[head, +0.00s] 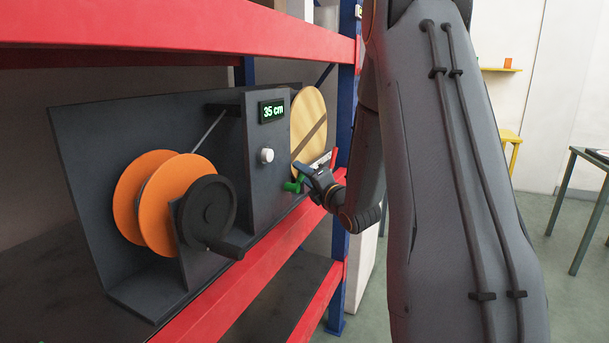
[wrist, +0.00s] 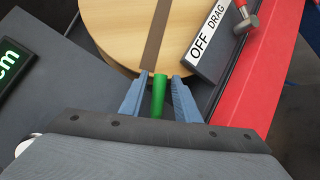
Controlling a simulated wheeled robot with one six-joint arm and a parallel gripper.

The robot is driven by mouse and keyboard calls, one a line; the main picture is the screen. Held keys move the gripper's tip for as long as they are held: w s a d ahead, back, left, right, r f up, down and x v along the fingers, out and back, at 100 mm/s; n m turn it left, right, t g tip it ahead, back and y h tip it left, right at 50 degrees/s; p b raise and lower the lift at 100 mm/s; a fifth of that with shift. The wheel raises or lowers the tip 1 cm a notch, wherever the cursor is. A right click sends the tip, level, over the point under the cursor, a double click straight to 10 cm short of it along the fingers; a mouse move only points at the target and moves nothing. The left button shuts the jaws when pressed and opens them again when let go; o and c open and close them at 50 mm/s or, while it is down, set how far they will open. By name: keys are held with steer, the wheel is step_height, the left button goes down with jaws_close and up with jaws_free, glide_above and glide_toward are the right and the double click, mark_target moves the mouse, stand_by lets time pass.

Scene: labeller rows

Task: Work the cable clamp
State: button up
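A green handle (wrist: 159,94), which may be the cable clamp's lever, stands by the rim of a pale wooden disc (wrist: 120,32). It also shows in the head view (head: 292,186), low on the right side of the dark machine (head: 262,210). My gripper (wrist: 160,77) is open, with one blue-grey finger on each side of the green handle and a gap visible on both sides. In the head view my gripper (head: 304,180) is at the handle from the right. The handle's base and the clamp's jaws cannot be made out.
An orange spool (head: 170,200) with a black crank wheel (head: 208,210) is at the left. A plate marked OFF DRAG (wrist: 210,42) and a red-tipped lever (wrist: 246,22) are close beside my gripper. Red shelf beams (head: 240,300) border the machine.

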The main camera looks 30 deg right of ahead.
steer(key=shift+s, duration=0.1)
steer(key=s+b, duration=0.2)
steer(key=s, duration=0.5)
steer(key=shift+s+d+f+b, duration=0.2)
steer(key=shift+s+f+b, duration=0.05)
steer(key=shift+b, duration=0.05)
